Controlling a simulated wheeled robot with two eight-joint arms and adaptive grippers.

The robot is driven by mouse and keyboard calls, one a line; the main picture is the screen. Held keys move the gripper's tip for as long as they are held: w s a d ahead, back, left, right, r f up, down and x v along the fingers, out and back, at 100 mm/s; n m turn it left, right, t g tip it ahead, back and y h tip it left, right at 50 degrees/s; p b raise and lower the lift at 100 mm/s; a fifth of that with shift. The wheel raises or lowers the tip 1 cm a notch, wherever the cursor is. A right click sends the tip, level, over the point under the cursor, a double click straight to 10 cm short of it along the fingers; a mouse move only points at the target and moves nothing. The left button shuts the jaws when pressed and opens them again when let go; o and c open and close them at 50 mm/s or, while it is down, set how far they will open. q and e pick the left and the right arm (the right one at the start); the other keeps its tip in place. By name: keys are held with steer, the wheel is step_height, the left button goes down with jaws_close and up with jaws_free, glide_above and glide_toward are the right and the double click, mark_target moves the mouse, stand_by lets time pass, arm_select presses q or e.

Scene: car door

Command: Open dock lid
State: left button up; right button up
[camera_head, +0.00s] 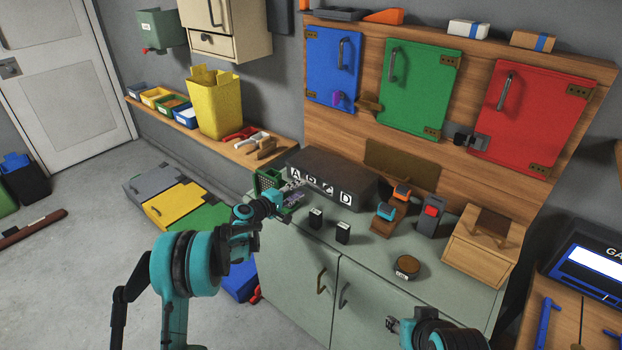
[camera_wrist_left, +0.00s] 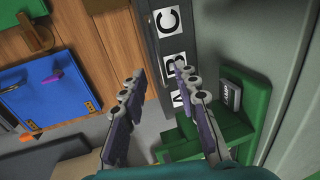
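A dark grey dock box (camera_head: 335,183) with white letter tiles A, B, C and D on its front stands on the grey-green cabinet top. I cannot make out a separate lid edge on it. My left gripper (camera_head: 297,185) is at the box's left end, in front of the A and B tiles. In the left wrist view the gripper (camera_wrist_left: 158,72) has its fingers apart with nothing between them, and the dock box (camera_wrist_left: 152,45) shows just beyond the tips. I cannot tell whether they touch it. My right gripper (camera_head: 393,324) is low at the front, its fingers unclear.
A green crate (camera_head: 268,180) stands at the box's left end. Two small black blocks (camera_head: 316,218) (camera_head: 343,232) stand in front of it. A round tin (camera_head: 407,267), a wooden box (camera_head: 483,240) and orange-and-blue items (camera_head: 388,211) sit to the right. Coloured doors (camera_head: 427,90) are behind.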

mark_target(311, 183)
arm_select(q)
steer(key=b+x, duration=0.2)
steer(key=x, duration=0.5)
steer(key=shift+f, duration=0.1)
steer(key=shift+w+d+b, duration=0.25)
steer(key=shift+w+b, duration=0.05)
steer(key=shift+w, duration=0.05)
jaws_close()
